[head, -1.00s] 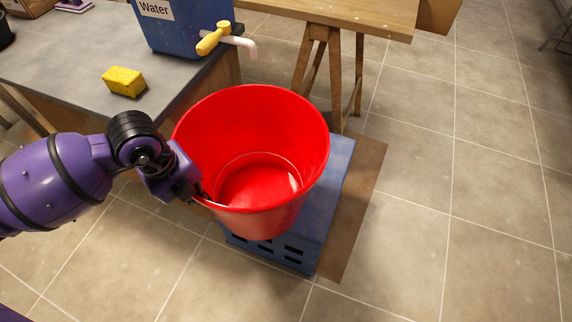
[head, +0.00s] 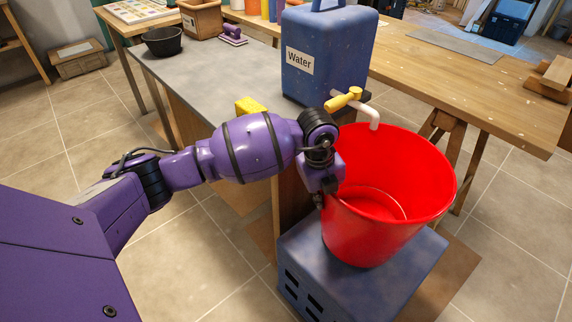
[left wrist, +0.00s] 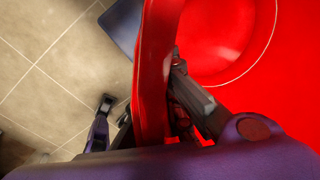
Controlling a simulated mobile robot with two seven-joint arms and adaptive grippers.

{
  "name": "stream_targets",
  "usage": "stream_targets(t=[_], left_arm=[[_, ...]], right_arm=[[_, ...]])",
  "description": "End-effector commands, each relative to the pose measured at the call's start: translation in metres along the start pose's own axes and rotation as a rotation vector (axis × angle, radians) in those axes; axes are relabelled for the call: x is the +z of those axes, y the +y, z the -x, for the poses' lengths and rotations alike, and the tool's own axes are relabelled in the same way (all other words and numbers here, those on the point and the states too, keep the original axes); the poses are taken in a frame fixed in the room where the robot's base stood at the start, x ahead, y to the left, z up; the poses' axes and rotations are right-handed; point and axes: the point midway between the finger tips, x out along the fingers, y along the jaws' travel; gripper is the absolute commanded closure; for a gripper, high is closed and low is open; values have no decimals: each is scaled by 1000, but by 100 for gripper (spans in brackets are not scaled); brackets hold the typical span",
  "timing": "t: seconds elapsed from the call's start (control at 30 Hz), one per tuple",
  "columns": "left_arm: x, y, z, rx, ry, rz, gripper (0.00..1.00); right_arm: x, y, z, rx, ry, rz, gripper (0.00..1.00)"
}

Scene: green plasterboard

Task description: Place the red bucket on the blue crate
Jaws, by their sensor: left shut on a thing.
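The red bucket (head: 400,235) is upright and empty, above the top of the blue crate (head: 300,255). Its base overlaps the crate top in the head view; I cannot tell whether it rests there or hangs slightly above. My left gripper (head: 322,197) is shut on the bucket's near-left wall at the rim. In the left wrist view the red bucket (left wrist: 235,45) fills the right side, with one finger inside its wall and the other outside. A blue corner of the crate (left wrist: 120,28) shows beside it. My right gripper is not in view.
A blue water container (head: 325,70) with a yellow-handled tap (head: 345,99) stands on the grey-topped table (head: 215,75); its spout reaches over the bucket's rim. A yellow sponge (head: 250,105) is partly behind my arm. A wooden workbench (head: 470,80) stands behind. Tiled floor is open at left.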

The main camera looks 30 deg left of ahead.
Motion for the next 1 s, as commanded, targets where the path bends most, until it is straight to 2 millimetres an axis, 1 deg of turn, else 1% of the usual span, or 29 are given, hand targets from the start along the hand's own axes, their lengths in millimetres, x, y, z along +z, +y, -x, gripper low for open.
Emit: stream_targets(t=[0.03,0.27,0.37,0.7,1.0], left_arm=[[2,-9,3,-10,-3,-2,100],[6,-16,3,-11,-4,-3,100],[8,-23,3,-12,-5,-3,100],[8,-16,-31,-9,-3,-3,100],[8,-16,-33,-10,-5,-3,100]], right_arm=[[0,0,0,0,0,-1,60],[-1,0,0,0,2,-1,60],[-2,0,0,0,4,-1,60],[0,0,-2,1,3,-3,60],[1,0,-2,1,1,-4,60]])
